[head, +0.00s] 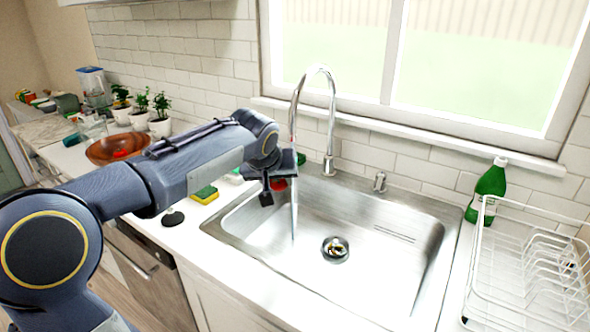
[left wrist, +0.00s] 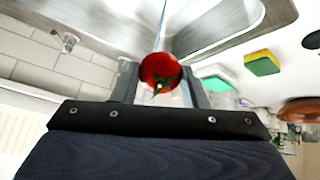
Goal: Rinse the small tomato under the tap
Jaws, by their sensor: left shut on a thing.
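The small red tomato (head: 279,184) is held by my left gripper (head: 281,180) over the left part of the sink (head: 405,232). In the left wrist view the tomato (left wrist: 160,70), with its green stem, sits between the two fingers, which are shut on it. The chrome tap (head: 331,110) arches over the sink. A thin stream of water (head: 294,215) falls from it into the basin, just right of the tomato in the head view. I cannot tell whether the water touches the tomato. My right gripper is not in view.
A yellow and green sponge (head: 205,194) lies on the counter left of the sink. A green bottle (head: 487,190) and a white dish rack (head: 530,260) stand at the right. A wooden bowl (head: 112,150) and potted plants (head: 160,117) stand at the far left.

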